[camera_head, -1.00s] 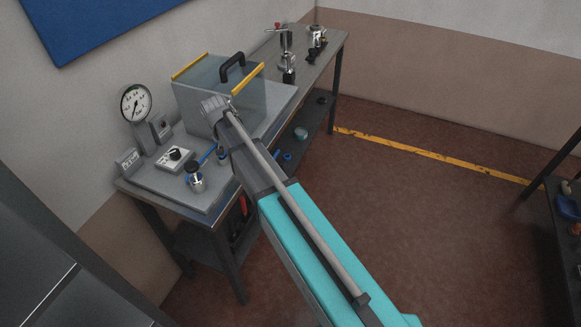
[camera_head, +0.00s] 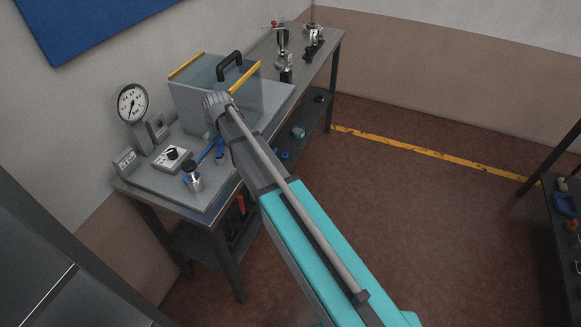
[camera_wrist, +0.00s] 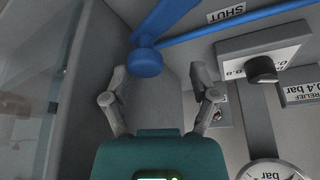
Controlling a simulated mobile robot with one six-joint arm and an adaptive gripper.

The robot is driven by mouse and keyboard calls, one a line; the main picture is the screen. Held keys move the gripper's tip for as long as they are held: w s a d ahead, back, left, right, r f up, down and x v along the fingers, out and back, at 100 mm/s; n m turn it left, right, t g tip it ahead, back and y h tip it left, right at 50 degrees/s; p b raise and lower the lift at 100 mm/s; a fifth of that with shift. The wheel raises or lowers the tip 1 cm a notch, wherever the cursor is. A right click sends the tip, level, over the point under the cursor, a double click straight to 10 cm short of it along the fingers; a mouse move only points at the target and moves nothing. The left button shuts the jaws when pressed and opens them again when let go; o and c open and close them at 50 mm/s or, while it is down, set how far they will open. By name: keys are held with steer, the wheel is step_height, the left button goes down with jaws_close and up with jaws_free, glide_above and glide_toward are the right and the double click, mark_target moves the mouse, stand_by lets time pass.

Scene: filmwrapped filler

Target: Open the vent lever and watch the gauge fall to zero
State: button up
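The pressure gauge (camera_head: 131,102) stands upright at the back left of the bench; its needle slants, but I cannot read the value exactly. A blue lever (camera_head: 210,150) shows beside my arm. In the wrist view the blue lever (camera_wrist: 170,18) ends in a round blue hub (camera_wrist: 146,62), and a thin blue bar (camera_wrist: 262,31) runs beside a "SHUT" label (camera_wrist: 231,13). My gripper (camera_wrist: 158,73) is open, its fingers apart on either side below the hub; I cannot tell whether either touches it. The head view hides the fingers. The gauge's rim shows in the wrist view (camera_wrist: 268,172).
A clear box (camera_head: 215,85) with a black handle and yellow edges stands behind my wrist. A control box with a black knob (camera_head: 172,153) and a metal fitting with a dark cap (camera_head: 192,178) stand close by. More fittings (camera_head: 284,55) are farther along the bench (camera_head: 328,45).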

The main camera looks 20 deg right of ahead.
steer(key=shift+a+n+y, duration=0.35)
steer(key=shift+n+y, duration=0.05)
steer(key=shift+n, duration=0.5)
steer(key=shift+s+r+p, duration=0.2)
steer(key=shift+r+p, duration=0.15)
steer(key=p+v, duration=1.3)
steer(key=v, duration=0.1)
steer(key=s+d+f+m+g+h+b, duration=0.1)
steer(key=s+d+f+m+g+b, duration=0.1)
steer(key=s+d, duration=0.6)
steer(key=s+d+f+m+g+h+b, duration=0.1)
steer(key=s+d+f+m+b, duration=0.3)
steer(key=s+d, duration=0.5)
steer(key=shift+s+f+m+g+h+b, duration=0.35)
steer(key=shift+s+f, duration=0.55)
steer(key=shift+s, duration=0.95)
steer(key=shift+d, duration=0.15)
